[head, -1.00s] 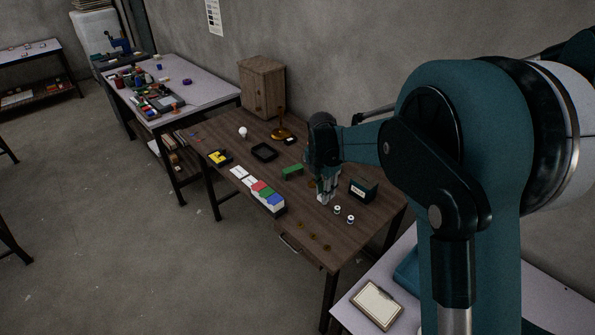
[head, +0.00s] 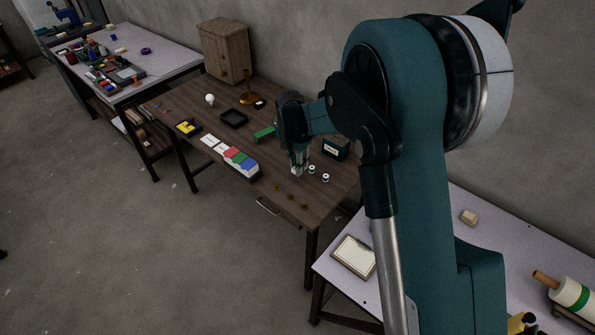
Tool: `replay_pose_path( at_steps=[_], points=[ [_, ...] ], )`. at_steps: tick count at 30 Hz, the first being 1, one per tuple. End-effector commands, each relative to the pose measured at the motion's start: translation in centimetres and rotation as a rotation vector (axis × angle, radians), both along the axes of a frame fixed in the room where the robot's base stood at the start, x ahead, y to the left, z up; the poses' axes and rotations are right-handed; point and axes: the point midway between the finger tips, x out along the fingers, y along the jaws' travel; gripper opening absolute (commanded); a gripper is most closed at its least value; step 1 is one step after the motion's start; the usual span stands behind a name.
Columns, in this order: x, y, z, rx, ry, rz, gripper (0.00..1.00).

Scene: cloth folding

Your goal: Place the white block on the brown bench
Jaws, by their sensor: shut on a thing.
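My gripper (head: 298,162) is over the right part of the brown bench (head: 190,108), pointing down. It is shut on a small white block (head: 296,172), which shows at its fingertips. The block is at or just above the bench top; I cannot tell whether it touches. The fingers and arm hide part of it.
Two small white-topped spools (head: 312,169) stand just right of the block, and a dark box (head: 336,147) is behind them. A green block (head: 264,134), coloured blocks in a row (head: 240,161) and a black tray (head: 233,118) lie leftward. Brown dots mark the front right.

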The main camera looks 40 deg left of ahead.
Motion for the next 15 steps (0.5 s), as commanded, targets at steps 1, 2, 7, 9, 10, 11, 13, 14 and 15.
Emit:
replay_pose_path(
  at_steps=[1, 2, 7, 9, 10, 11, 13, 14, 15],
  points=[
    [0.0, 0.0, -0.5, 0.0, 0.0, 0.0, 0.09],
    [0.0, 0.0, -0.8, 0.0, 0.0, 0.0, 0.09],
    [0.0, 0.0, -2.6, 0.0, 0.0, 0.0, 0.09],
    [0.0, 0.0, -3.1, 0.0, 0.0, 0.0, 0.09],
    [0.0, 0.0, -3.3, 0.0, 0.0, 0.0, 0.09],
    [0.0, 0.0, -3.3, 0.0, 0.0, 0.0, 0.09],
    [0.0, 0.0, -3.4, 0.0, 0.0, 0.0, 0.09],
    [0.0, 0.0, -3.4, 0.0, 0.0, 0.0, 0.09],
    [0.0, 0.0, -3.4, 0.0, 0.0, 0.0, 0.09]
  ],
)
